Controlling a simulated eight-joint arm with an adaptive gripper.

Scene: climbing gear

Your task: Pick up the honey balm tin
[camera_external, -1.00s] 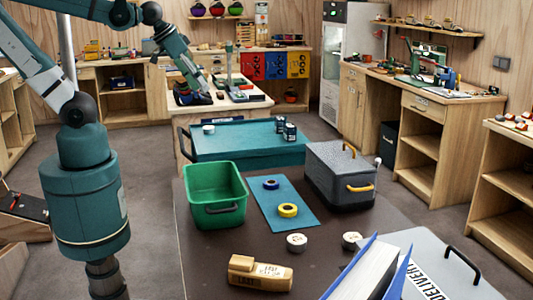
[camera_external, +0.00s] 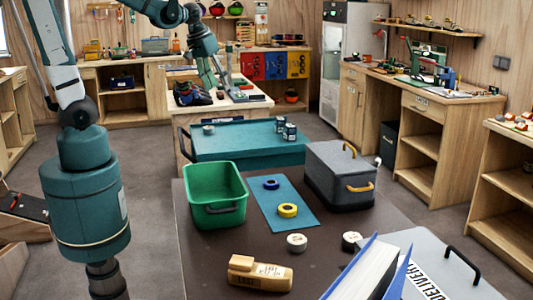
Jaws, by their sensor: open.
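Two small round tins stand on the dark table in front: a white-lidded tin (camera_external: 297,242) near the middle, and another tin (camera_external: 351,241) to its right, beside the blue binder. A third small pale tin (camera_external: 208,129) sits on the teal chest behind. The labels are too small to tell which is the honey balm tin. My gripper (camera_external: 213,88) is far behind and above these tins, near the pale back table, pointing down. It is open, small in the picture and apart from all the tins.
A green bin (camera_external: 215,190), a blue mat (camera_external: 270,212) with a blue and a yellow tape roll (camera_external: 288,210), and a grey box (camera_external: 338,178) stand behind the tins. A wooden brush-like block (camera_external: 260,274) lies in front. A blue binder (camera_external: 368,270) rises at the right.

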